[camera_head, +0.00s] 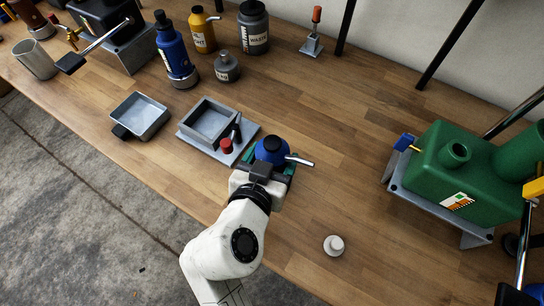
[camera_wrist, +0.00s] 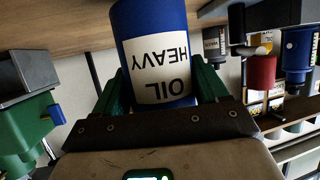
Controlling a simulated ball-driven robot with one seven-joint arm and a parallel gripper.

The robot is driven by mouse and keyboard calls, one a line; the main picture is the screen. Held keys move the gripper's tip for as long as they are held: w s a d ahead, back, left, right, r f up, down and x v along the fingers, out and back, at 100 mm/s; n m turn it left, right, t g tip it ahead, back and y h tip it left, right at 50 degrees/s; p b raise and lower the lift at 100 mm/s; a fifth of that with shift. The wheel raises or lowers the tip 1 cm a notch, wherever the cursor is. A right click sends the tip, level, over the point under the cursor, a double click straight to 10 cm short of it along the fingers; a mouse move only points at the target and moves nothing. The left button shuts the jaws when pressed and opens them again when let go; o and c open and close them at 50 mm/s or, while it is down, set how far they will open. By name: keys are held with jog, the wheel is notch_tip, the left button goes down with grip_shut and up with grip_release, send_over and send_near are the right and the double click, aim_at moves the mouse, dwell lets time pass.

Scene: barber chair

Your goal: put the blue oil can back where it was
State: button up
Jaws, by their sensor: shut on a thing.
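The blue oil can (camera_head: 272,148) has a domed blue top and a silver spout pointing right in the head view. In the wrist view the can (camera_wrist: 155,30) fills the upper middle, its white label reading "HEAVY OIL" upside down. My gripper (camera_head: 267,166) is shut on the can, with a green finger on either side of its body. The can is right of the grey tray stand and over the wooden bench. Its base is hidden, so I cannot tell whether it touches the bench.
A square grey tray on a plate (camera_head: 190,140), with a red-capped item, lies just left of the can. A small white knob (camera_head: 334,245) is at front right. The green machine (camera_head: 468,175) stands right. Bottles, including a tall blue one (camera_head: 174,55), stand behind. Bench behind right is clear.

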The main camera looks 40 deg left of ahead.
jog(key=shift+f, duration=0.4)
jog(key=shift+f, duration=0.1)
jog(key=o, duration=1.5)
jog(key=shift+f, duration=0.1)
jog(key=shift+r, duration=0.25)
jog(key=shift+s+d, duration=0.15)
jog(key=shift+s, duration=0.25)
jog(key=b+v, duration=0.1)
jog(key=v, duration=1)
jog(key=shift+d, duration=0.15)
jog(key=shift+s, duration=0.1)
